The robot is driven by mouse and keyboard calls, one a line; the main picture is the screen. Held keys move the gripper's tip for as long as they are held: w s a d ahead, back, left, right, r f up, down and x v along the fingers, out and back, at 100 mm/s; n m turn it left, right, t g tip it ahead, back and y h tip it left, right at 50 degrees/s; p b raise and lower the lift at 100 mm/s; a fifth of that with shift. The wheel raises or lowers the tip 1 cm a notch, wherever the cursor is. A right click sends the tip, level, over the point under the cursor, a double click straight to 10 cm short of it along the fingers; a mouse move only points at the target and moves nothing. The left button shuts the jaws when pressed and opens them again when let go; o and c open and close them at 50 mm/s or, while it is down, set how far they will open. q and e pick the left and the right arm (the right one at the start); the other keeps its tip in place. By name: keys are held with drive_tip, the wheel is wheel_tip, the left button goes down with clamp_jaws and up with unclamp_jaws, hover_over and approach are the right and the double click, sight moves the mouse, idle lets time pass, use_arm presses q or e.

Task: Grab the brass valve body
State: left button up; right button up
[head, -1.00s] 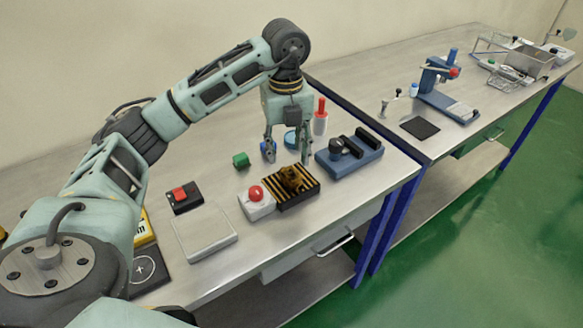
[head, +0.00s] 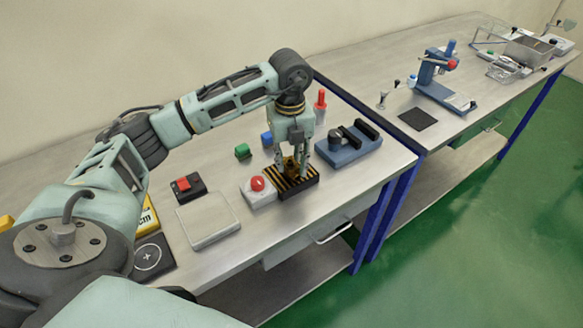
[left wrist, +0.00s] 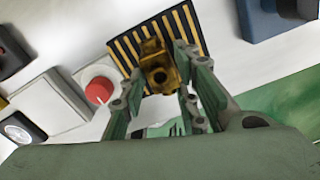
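The brass valve body (head: 291,166) sits on a black-and-yellow striped block (head: 298,190) near the front edge of the near bench. My left gripper (head: 292,172) points down over it, with one finger on each side. In the head view the fingers partly hide the valve body. My right gripper is not in view.
A red button on a white box (head: 258,190) stands just left of the striped block. A blue fixture (head: 348,150) is close on the right. A grey plate (head: 208,220) lies front left.

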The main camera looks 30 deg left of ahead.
use_arm(q)
clamp_jaws()
drive_tip(key=shift+r, duration=0.15)
